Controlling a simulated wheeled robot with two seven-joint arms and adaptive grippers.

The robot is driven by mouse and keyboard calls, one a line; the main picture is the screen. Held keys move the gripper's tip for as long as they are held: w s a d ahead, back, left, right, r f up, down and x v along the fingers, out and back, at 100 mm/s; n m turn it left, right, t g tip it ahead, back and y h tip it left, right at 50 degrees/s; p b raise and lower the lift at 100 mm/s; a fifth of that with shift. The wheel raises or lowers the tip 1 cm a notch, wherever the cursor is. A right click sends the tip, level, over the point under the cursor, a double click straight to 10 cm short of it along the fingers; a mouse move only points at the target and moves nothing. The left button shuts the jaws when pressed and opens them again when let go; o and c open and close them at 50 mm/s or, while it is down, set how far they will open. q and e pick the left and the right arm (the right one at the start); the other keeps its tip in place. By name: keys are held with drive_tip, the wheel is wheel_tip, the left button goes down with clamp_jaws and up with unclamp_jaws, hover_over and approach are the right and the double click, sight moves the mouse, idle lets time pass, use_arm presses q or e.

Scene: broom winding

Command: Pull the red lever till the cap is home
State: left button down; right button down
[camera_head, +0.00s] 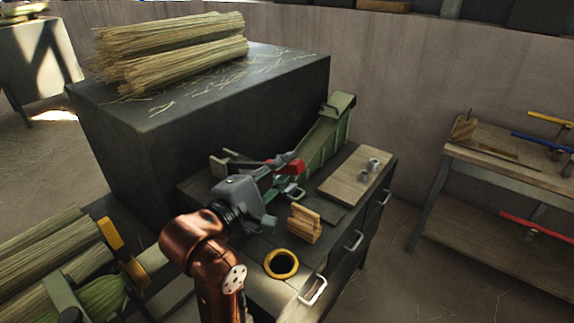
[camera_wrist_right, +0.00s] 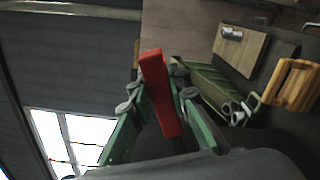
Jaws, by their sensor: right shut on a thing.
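The red lever (camera_head: 291,167) shows at the green machine (camera_head: 326,137) on the dark bench. My right gripper (camera_head: 281,173) reaches it from the lower left and is shut on it. In the right wrist view the red lever (camera_wrist_right: 160,88) stands tilted between the two green fingers of my right gripper (camera_wrist_right: 157,98). The green trough of the machine (camera_wrist_right: 207,84) lies behind and to the right of the lever there. I cannot make out the cap in either view. My left gripper is not in view.
A yellow ring (camera_head: 281,264) surrounds a dark hole at the bench front. A wooden block (camera_head: 304,223) and a board (camera_head: 357,174) with small metal pieces lie near the gripper. Straw bundles (camera_head: 172,50) lie on the dark block behind. A side table (camera_head: 500,165) stands right.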

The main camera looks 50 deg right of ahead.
drive_tip(key=shift+f, duration=0.15)
drive_tip(key=c, duration=1.8)
unclamp_jaws()
drive_tip(key=a, duration=1.2)
drive_tip(key=shift+s, duration=0.3)
